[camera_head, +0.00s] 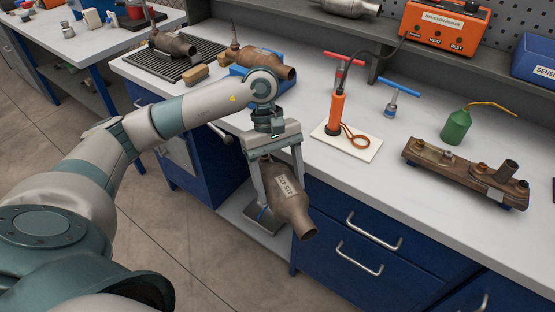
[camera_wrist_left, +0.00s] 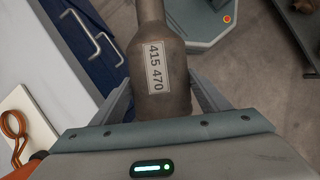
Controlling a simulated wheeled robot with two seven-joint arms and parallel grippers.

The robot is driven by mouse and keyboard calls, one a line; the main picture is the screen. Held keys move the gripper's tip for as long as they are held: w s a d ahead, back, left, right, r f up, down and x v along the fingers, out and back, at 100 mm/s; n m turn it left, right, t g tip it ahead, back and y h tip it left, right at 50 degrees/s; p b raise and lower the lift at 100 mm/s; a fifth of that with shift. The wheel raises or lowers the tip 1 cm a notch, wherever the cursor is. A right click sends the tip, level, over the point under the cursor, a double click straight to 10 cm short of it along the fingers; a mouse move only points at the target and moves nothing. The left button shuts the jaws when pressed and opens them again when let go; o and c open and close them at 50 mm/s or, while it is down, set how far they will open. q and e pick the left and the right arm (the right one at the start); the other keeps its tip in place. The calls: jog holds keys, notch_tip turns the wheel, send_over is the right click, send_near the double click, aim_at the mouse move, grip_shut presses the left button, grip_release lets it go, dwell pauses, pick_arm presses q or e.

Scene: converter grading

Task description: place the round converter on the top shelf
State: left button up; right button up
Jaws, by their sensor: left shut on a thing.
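My left gripper (camera_head: 280,196) is shut on a brown metal converter (camera_head: 290,208) and holds it in the air in front of the workbench drawers, below the worktop's level. The converter hangs tilted, with a pipe end pointing down and right. In the left wrist view the converter (camera_wrist_left: 162,95) sits between the two fingers, and its white label reads 415 470. The body looks rounded. A raised shelf (camera_head: 388,50) runs along the back of the bench, with a grey metal converter (camera_head: 350,6) on it. My right gripper is not in view.
The shelf also holds an orange induction heater (camera_head: 445,27) and a blue sensor bin (camera_head: 536,58). On the worktop stand an orange-handled torch (camera_head: 337,110), a green oil can (camera_head: 456,127) and a rusty manifold (camera_head: 465,175). More converters (camera_head: 175,44) lie at the bench's left.

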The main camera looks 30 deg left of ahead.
pick_arm(q)
jog(key=s+d+f+m+g+y, duration=0.2)
jog(key=s+d+f+m+y, duration=0.2)
jog(key=f+m, duration=0.6)
jog(key=shift+s+d+f+m, duration=0.15)
jog(key=shift+s+d+m, duration=0.3)
jog(key=shift+s+m, duration=0.4)
jog(key=shift+a, duration=0.1)
